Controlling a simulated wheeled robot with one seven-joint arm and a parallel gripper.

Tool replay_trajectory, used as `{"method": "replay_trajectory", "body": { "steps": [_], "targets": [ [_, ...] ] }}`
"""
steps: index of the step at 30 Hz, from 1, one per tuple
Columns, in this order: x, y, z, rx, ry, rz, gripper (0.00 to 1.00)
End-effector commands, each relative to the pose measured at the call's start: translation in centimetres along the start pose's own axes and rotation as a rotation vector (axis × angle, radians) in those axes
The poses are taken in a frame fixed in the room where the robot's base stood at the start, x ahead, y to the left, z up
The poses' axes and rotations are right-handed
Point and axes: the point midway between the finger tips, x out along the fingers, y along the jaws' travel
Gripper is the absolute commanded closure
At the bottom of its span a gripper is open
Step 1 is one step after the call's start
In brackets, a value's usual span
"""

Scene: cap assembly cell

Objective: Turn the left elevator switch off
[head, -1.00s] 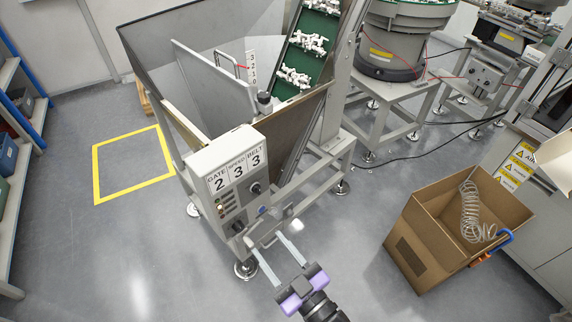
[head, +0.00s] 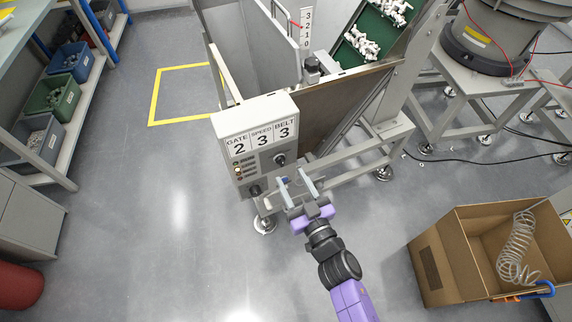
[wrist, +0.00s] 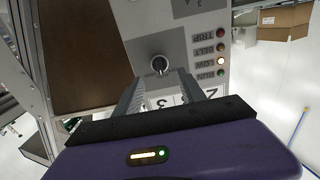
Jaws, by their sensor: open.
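The grey control box (head: 262,112) on the hopper's front carries a black rotary switch (head: 280,159) right of its lamp column. A second black knob (head: 255,190) sits at the lower left. No label reading "elevator" is legible. My gripper (head: 297,184) is open and empty, just below and right of the upper switch. In the wrist view, that switch (wrist: 159,65) shows upside down between the two fingertips. Its pointer lies roughly upright in that view. I cannot tell how much depth is left between fingertips and switch. The LOW lamp (wrist: 221,61) is lit.
The hopper frame (head: 365,150) stands right behind the box. A cardboard box (head: 435,262) with a coiled hose stands at the lower right. Shelves with bins (head: 55,95) are at the left. The floor left of the box is clear.

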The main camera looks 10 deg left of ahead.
Motion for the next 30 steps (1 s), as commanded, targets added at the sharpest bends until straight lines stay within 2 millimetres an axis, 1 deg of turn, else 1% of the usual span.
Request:
{"method": "replay_trajectory", "body": {
  "steps": [1,3,9,14,21,22,23,24,28,29,30],
  "targets": [
    [1.0,0.0,-0.1,0.0,0.002,0.0,0.53],
    [2.1,0.0,-0.1,-0.001,0.002,0.0,0.53],
    [4.4,-0.1,0.0,0.0,0.001,-0.001,0.53],
    [5.2,0.0,0.0,0.0,0.0,0.0,0.53],
    [5.2,0.0,0.0,-0.001,0.0,0.0,0.53],
    [5.2,0.0,0.0,-0.001,0.0,0.0,0.56],
    [5.2,0.0,0.0,-0.001,0.0,0.0,0.62],
    [5.2,0.0,0.0,-0.001,0.0,0.0,0.7],
    [5.2,0.0,0.0,-0.001,0.0,0.0,0.96],
    [5.2,0.0,0.0,-0.001,0.0,0.0,1.0],
    [5.2,0.0,0.0,-0.001,0.0,0.0,1.0]
  ]
}}
